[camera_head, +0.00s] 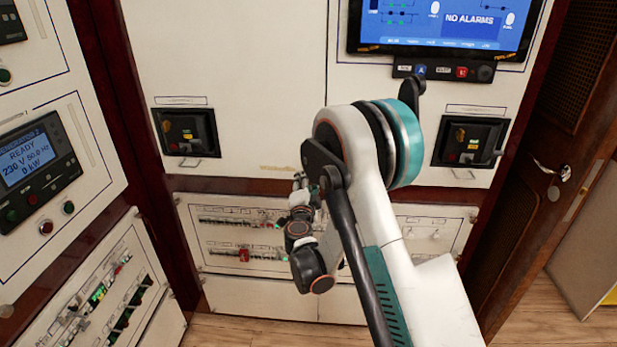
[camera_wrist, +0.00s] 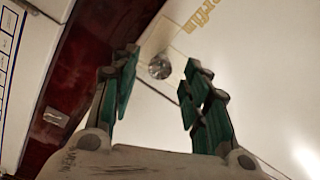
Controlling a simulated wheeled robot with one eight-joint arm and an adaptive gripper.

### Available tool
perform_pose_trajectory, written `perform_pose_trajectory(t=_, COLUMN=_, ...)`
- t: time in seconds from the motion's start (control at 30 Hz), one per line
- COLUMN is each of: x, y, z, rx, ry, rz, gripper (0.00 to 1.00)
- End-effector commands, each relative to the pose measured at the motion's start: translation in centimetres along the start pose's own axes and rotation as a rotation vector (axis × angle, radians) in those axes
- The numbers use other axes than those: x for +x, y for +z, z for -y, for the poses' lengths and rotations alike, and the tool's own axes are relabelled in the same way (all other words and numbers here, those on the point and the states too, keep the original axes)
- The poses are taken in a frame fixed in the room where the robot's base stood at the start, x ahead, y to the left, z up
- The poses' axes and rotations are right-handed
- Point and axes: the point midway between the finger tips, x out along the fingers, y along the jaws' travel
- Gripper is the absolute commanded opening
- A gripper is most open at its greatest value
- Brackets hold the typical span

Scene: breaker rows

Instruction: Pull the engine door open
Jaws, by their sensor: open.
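A white panel (camera_head: 225,70) with small yellow lettering (camera_head: 280,168) along its lower edge is in front of my arm. The lettering is too small to read, so I cannot tell whether this is the engine door. In the wrist view, a round metal knob (camera_wrist: 159,66) sits on the white panel, beside larger yellow lettering (camera_wrist: 200,14). My gripper (camera_wrist: 158,78) is open, and its green-padded fingers stand to either side of the knob as seen there. Contact is not visible. In the head view, my gripper (camera_head: 299,184) is small and partly hidden by my arm.
A brown door (camera_head: 530,190) with a metal handle (camera_head: 552,170) stands at the right. Breaker rows (camera_head: 235,240) lie below the dark red strip. A left cabinet (camera_head: 50,190) has a lit display. Black recessed boxes (camera_head: 186,132) (camera_head: 470,141) flank my arm.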

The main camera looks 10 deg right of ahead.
Motion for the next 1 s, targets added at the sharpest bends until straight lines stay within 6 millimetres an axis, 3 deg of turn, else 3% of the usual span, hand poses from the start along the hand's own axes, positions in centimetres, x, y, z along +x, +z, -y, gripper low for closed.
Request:
perform_pose_trajectory(t=0.1, x=1.9, y=0.1, z=-0.2, rx=0.000, ry=0.000, rz=0.000, gripper=0.43)
perform_pose_trajectory(t=0.3, x=3.7, y=0.0, z=-0.1, rx=0.000, ry=0.000, rz=0.000, gripper=0.43)
perform_pose_trajectory(t=0.63, x=4.0, y=0.0, z=0.1, rx=0.000, ry=-0.001, rz=0.001, gripper=0.43)
perform_pose_trajectory(t=0.67, x=4.0, y=0.0, z=0.0, rx=0.000, ry=-0.001, rz=0.000, gripper=0.41)
perform_pose_trajectory(t=0.83, x=4.0, y=0.0, z=0.1, rx=0.000, ry=-0.001, rz=0.000, gripper=0.02)
perform_pose_trajectory(t=1.0, x=4.0, y=0.0, z=0.0, rx=0.000, ry=-0.001, rz=0.001, gripper=0.00)
